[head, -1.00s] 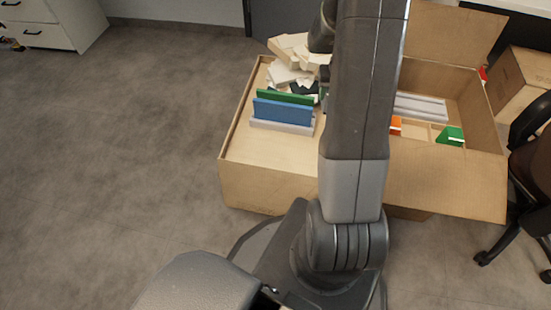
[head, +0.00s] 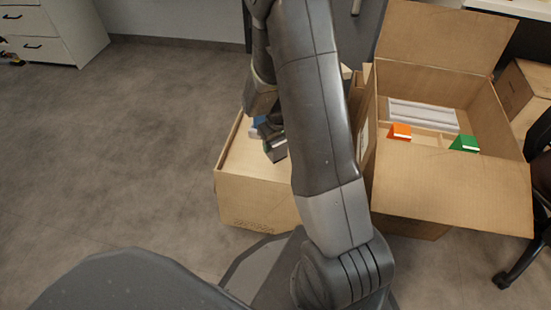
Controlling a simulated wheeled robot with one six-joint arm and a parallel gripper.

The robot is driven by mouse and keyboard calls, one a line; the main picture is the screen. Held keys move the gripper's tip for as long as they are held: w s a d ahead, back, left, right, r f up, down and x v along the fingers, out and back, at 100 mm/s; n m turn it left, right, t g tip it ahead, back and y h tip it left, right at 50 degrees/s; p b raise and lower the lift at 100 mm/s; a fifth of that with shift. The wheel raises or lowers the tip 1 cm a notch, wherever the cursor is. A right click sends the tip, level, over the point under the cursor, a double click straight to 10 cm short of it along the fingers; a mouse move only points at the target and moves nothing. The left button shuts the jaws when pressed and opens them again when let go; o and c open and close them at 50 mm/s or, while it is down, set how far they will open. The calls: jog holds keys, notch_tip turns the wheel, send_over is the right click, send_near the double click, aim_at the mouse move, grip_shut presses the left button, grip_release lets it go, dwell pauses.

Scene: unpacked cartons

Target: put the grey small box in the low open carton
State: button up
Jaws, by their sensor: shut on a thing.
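My gripper (head: 272,142) is in the head view, in front of the left box's top, with its fingers pointing down. It is shut on a small dark grey thing (head: 275,152), which looks like the grey small box; the gripper hides much of it. An open cardboard carton (head: 450,185) stands to the right of my arm, with its back flap up and its front flap folded outward. Inside it are a pale grey ribbed piece (head: 422,115), an orange piece (head: 399,132) and a green piece (head: 464,144).
A pale brown box (head: 250,200) stands left of the open carton, largely behind my arm. Blue and green edges show behind my gripper. Another carton (head: 525,90) and a black chair (head: 540,180) are at the right. The grey floor (head: 130,150) at the left is clear.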

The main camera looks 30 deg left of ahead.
aim_at(275, 153)
jog(key=shift+f+b, duration=0.9)
jog(key=shift+f, duration=1.9)
jog(key=shift+f, duration=0.15)
jog(key=o, duration=1)
jog(key=r+p, duration=0.1)
jog(key=r, duration=0.3)
jog(key=d+r+p, duration=0.1)
jog(key=r+p, duration=0.1)
jog(key=r, duration=0.2)
jog(key=r+p, duration=0.1)
jog(key=r, duration=0.3)
jog(key=shift+s+d+r, duration=0.1)
jog(key=shift+s+d, duration=0.2)
jog(key=shift+s, duration=0.1)
